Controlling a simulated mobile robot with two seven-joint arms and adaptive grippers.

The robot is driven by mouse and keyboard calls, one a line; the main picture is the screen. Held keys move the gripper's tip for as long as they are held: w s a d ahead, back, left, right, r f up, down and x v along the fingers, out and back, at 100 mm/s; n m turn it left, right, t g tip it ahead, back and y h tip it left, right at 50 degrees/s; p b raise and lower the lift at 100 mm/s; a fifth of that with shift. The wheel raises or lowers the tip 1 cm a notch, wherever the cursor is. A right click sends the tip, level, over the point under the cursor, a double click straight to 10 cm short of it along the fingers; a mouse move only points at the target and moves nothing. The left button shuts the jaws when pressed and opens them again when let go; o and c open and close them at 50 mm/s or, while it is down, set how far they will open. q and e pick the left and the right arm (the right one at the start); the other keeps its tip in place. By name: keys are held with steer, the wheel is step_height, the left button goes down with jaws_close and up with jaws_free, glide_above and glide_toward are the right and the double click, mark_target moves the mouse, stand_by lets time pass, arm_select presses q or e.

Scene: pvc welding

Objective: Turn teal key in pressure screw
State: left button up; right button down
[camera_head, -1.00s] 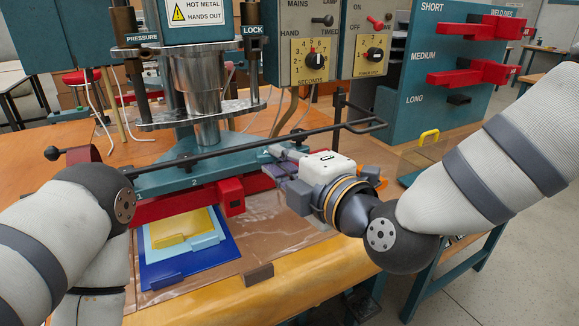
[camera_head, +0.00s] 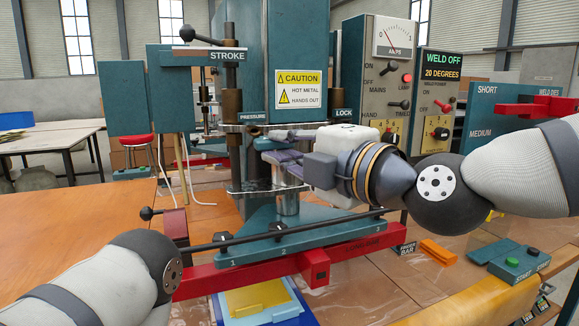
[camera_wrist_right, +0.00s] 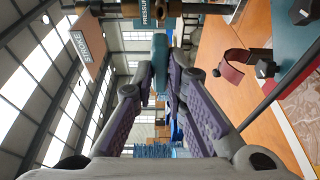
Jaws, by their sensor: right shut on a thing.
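The teal key (camera_head: 266,144) is at the fingertips of my right gripper (camera_head: 272,156), close below the PRESSURE label (camera_head: 252,116) of the press. In the right wrist view the purple-padded fingers (camera_wrist_right: 168,85) are shut on the teal key (camera_wrist_right: 160,62). The gripper points left in the head view. A bronze-coloured post (camera_head: 232,102) stands beside the PRESSURE label; I cannot tell whether the key is seated in the pressure screw. My left arm shows at the lower left, but its gripper is out of view.
The teal press head (camera_head: 285,40) bears a yellow caution sign. A black bar (camera_head: 300,230) crosses the press base in front. Control boxes with dials (camera_head: 390,75) stand right of the press. A green START box (camera_head: 510,262) sits at the right. The wooden tabletop (camera_head: 70,235) at left is clear.

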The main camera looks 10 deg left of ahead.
mark_target(275, 144)
arm_select(q)
steer(key=shift+d, duration=0.1)
arm_select(e)
steer(key=shift+d, duration=0.15)
steer(key=shift+w+f, duration=0.1)
steer(key=shift+w, duration=0.05)
steer(key=w+a, duration=0.1)
steer(key=w+a+b, duration=0.1)
steer(key=w, duration=0.2)
steer(key=shift+a+f, duration=0.2)
steer(key=shift+a, duration=0.2)
arm_select(q)
steer(key=shift+s+f+g, duration=0.5)
steer(key=shift+s+f, duration=0.45)
steer(key=shift+s, duration=0.1)
arm_select(e)
steer(key=shift+w+a+r, duration=0.25)
steer(key=shift+w, duration=0.05)
arm_select(q)
steer(key=shift+w+r, duration=0.15)
steer(key=shift+w, duration=0.05)
steer(key=shift+w+r, duration=0.15)
steer(key=shift+r, duration=0.05)
steer(key=shift+w, duration=0.1)
